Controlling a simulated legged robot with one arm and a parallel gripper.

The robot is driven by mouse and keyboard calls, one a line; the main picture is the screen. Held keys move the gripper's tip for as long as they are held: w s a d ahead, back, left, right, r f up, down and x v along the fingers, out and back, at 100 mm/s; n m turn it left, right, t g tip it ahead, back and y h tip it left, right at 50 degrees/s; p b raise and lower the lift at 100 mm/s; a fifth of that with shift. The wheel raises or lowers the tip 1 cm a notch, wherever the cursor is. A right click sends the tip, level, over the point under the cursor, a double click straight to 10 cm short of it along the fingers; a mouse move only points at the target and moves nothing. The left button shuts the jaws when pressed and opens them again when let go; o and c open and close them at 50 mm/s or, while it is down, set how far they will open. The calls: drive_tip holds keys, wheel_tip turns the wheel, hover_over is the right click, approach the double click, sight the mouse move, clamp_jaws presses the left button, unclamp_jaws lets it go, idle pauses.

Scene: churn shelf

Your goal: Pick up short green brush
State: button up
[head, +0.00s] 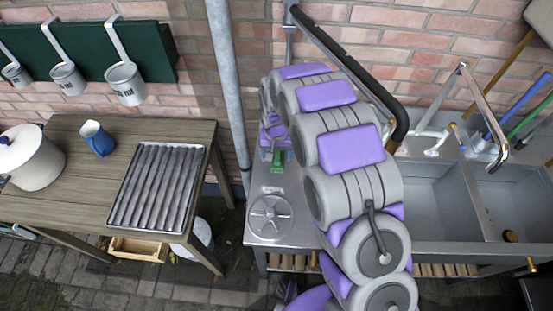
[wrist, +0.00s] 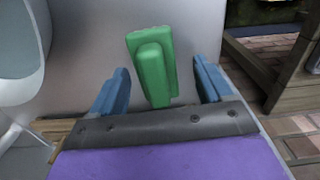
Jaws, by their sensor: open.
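The short green brush (wrist: 151,66) shows in the wrist view as a green block between my gripper's two blue fingers, with a gap on each side. My gripper (wrist: 161,84) is open and holds nothing. In the head view a small green piece of the brush (head: 279,160) shows on the left part of the steel counter, just below the end of my arm. My arm hides much of that area, and the fingers are hard to make out there. The brush's underside is hidden in both views.
The steel counter (head: 266,183) has a round wheel-like fitting (head: 270,217) at its front left. Sinks (head: 440,205) and a tap (head: 483,95) are to the right. A wooden table (head: 85,170) with a ridged tray (head: 157,188), blue cup (head: 98,138) and white pot (head: 30,160) is left.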

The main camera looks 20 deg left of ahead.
sight(277, 154)
drive_tip(key=shift+d+r, duration=0.1)
drive_tip(key=shift+d, duration=0.2)
drive_tip(key=c, duration=0.6)
drive_tip(key=shift+a, duration=0.15)
drive_tip(key=c, duration=0.6)
drive_tip(key=shift+r, duration=0.1)
wheel_tip(277, 154, up, 10)
drive_tip(key=shift+f+p, duration=0.1)
drive_tip(key=shift+p, duration=0.9)
drive_tip(key=o, duration=0.5)
drive_tip(key=c, duration=0.3)
